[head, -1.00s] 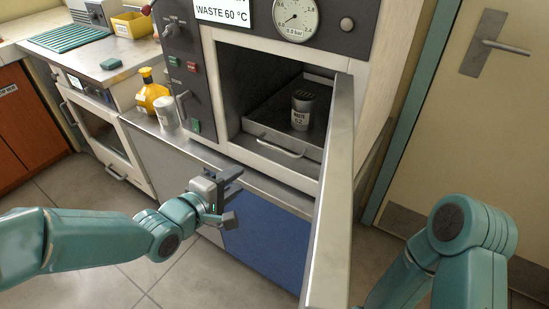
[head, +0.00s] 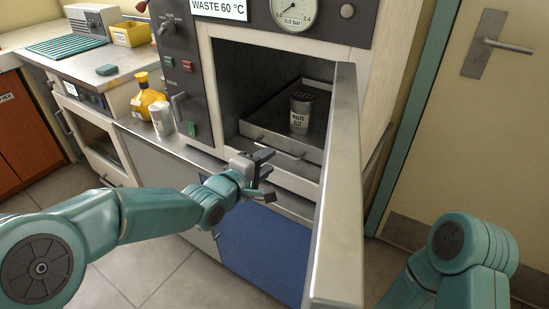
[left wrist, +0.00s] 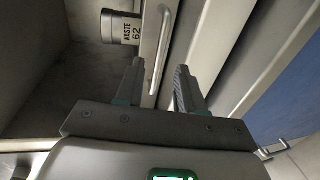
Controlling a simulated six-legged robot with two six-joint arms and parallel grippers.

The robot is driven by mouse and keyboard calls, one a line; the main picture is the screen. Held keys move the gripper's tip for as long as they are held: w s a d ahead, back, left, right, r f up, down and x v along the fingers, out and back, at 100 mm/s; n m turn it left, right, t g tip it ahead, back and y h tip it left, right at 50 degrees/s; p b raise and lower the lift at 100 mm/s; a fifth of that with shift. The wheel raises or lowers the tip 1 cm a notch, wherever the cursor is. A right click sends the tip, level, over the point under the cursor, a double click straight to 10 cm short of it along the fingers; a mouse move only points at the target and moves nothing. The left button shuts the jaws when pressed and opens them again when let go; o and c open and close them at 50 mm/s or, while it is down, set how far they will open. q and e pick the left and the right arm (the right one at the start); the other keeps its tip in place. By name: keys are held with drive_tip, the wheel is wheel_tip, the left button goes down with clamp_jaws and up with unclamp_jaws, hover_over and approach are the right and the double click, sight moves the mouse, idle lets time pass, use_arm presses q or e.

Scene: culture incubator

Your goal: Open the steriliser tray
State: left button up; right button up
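The steriliser tray (head: 262,128) sits inside the open chamber, with a grey metal front and a bar handle. The handle (left wrist: 163,52) runs between the finger lines in the left wrist view. A grey can labelled waste 62 (head: 300,112) stands upright on the tray; it also shows in the left wrist view (left wrist: 122,27). My left gripper (head: 268,174) is just in front of and below the tray front. Its fingers (left wrist: 160,72) are open, with the handle ahead between them; I see no grip on it. My right gripper is out of the head view; only its arm shows.
The steriliser door (head: 338,190) stands open, its edge towards me, right of my left gripper. A yellow bottle (head: 147,98) and a pale can (head: 162,117) stand on the ledge at left. Floor (head: 165,265) is clear below.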

sight(279, 153)
use_arm(q)
drive_tip(key=x, duration=0.4)
drive_tip(key=shift+w+d, duration=0.15)
drive_tip(key=shift+w, duration=0.1)
clamp_jaws()
